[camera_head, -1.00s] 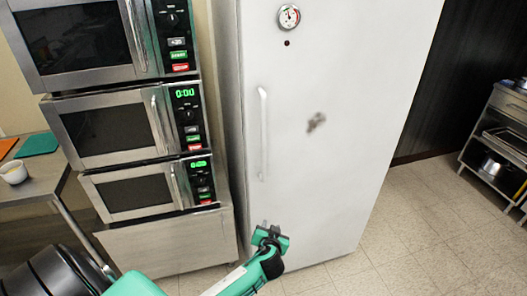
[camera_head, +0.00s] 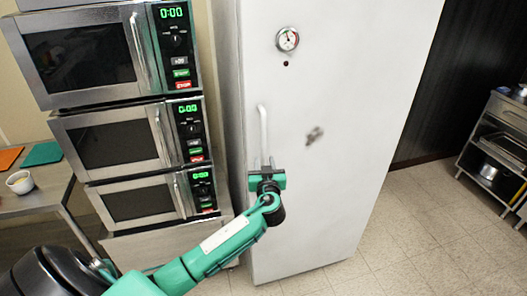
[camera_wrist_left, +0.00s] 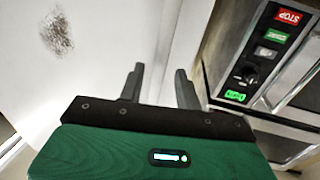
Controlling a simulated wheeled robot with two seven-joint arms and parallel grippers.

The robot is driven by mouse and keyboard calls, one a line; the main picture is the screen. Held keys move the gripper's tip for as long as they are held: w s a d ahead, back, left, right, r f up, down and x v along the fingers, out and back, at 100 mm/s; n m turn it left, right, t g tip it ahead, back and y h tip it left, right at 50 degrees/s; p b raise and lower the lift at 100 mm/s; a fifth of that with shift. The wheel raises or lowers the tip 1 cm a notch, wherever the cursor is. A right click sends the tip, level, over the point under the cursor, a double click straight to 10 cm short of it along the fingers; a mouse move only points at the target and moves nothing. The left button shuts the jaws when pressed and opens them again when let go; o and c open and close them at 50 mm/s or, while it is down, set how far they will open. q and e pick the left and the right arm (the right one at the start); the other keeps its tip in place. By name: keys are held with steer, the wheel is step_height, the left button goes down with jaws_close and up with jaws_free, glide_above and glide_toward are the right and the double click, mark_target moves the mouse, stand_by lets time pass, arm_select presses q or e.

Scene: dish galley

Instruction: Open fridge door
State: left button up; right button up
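The white fridge door (camera_head: 345,190) is closed. It fills the middle of the head view, and part of it shows in the wrist view (camera_wrist_left: 90,65). Its white vertical handle (camera_head: 263,130) is near the door's left edge. My left gripper (camera_head: 267,165) is at the handle's lower end, pointing up along it, and hides that end. In the wrist view its two dark fingers (camera_wrist_left: 158,80) stand apart, so it is open. I cannot tell whether the handle lies between the fingers or whether they touch it. My right gripper is not in view.
Stacked microwaves (camera_head: 112,145) stand close to the fridge's left side. A round gauge (camera_head: 287,39) is on the upper door. A metal rack (camera_head: 495,150) is at the right. Tiled floor (camera_head: 415,230) right of the fridge is clear.

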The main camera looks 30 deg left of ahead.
mark_target(264, 158)
arm_select(q)
steer(key=shift+p+x, duration=0.55)
steer(key=shift+x, duration=1.5)
jaws_close()
